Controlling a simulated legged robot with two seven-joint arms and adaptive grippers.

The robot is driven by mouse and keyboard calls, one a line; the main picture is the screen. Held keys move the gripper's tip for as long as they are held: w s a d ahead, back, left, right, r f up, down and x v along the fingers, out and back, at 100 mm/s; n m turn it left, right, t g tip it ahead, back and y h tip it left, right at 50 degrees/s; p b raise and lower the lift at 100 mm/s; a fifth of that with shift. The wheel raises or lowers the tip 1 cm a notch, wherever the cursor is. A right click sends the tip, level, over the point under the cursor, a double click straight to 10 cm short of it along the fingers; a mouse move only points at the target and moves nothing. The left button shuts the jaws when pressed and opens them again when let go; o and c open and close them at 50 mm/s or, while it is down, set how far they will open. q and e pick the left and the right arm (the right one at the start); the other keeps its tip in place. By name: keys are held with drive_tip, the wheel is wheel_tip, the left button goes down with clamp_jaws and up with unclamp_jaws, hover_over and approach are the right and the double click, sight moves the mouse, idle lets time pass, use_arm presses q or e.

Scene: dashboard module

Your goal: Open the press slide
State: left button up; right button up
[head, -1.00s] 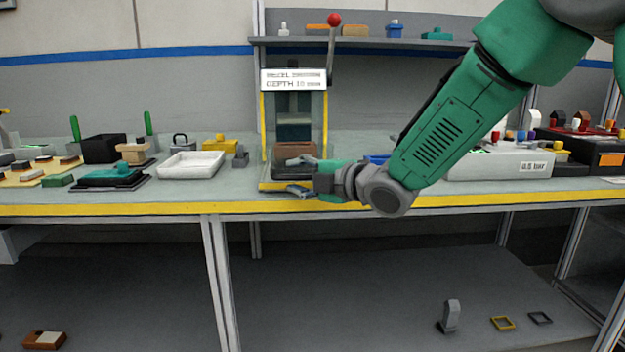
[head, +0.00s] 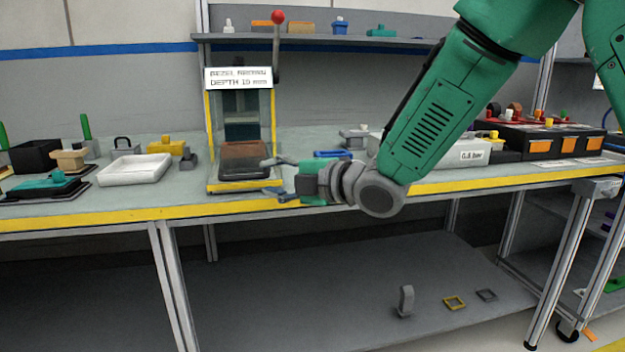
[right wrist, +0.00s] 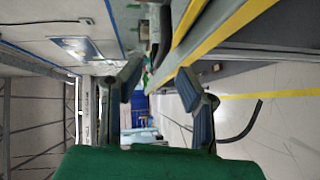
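The press (head: 210,130) stands at the bench's front edge in the head view, with yellow edges, clear sides, a white sign on top and a red-knobbed lever (head: 277,45) at its right. A brown block (head: 243,151) lies low inside it on a dark base; I cannot make out a separate slide handle. My right gripper (head: 270,177) is open and empty at the press's lower right front corner, its fingers one above the other in the picture. I cannot tell whether they touch the press. Its open fingers also show in the right wrist view (right wrist: 165,95). My left gripper is not in view.
A white tray (head: 134,170) and a yellow part (head: 172,146) lie left of the press. A blue tray (head: 332,154) and a grey gauge box (head: 476,155) are to the right, partly behind my arm. The floor before the bench is clear.

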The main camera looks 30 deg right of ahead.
drive_tip(key=p+v, duration=0.1)
drive_tip(key=v, duration=0.7)
drive_tip(key=shift+s+d, duration=0.15)
drive_tip(key=shift+s, duration=0.15)
idle(0.3)
idle(0.4)
drive_tip(key=f+v, duration=0.1)
drive_tip(key=v, duration=0.6)
drive_tip(key=shift+s+r, duration=0.2)
drive_tip(key=shift+r, duration=0.25)
drive_tip(key=shift+d, duration=0.15)
